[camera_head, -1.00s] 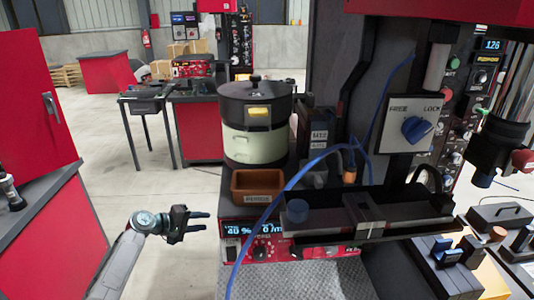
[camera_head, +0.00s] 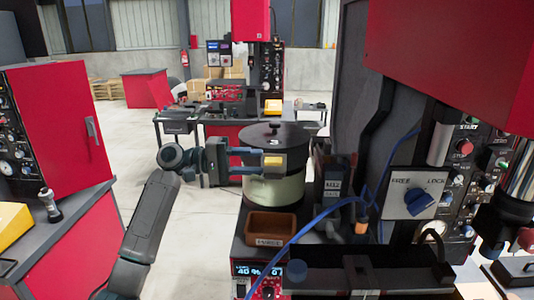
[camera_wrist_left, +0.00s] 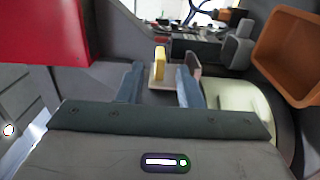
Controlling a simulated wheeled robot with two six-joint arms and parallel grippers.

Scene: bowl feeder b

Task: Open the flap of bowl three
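The bowl (camera_head: 290,143) has a dark round top with a small white mark and a pale cream-green lower body (camera_head: 275,189). Its flap shows as a yellow tab (camera_head: 273,161) on the side facing me, and it also shows in the left wrist view (camera_wrist_left: 160,63). My left gripper (camera_head: 253,161) is level with the tab, coming from the left. Its fingers (camera_wrist_left: 160,80) are apart, one on either side of the tab's line. I cannot tell whether they touch it. The flap looks closed. My right gripper is not in view.
An orange-brown bin (camera_head: 270,227) sits in front of the bowl, and also shows in the wrist view (camera_wrist_left: 288,55). A blue hose (camera_head: 318,233) arcs to the right. A FREE/LOCK panel (camera_head: 418,194) stands at right. The floor to the left is open.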

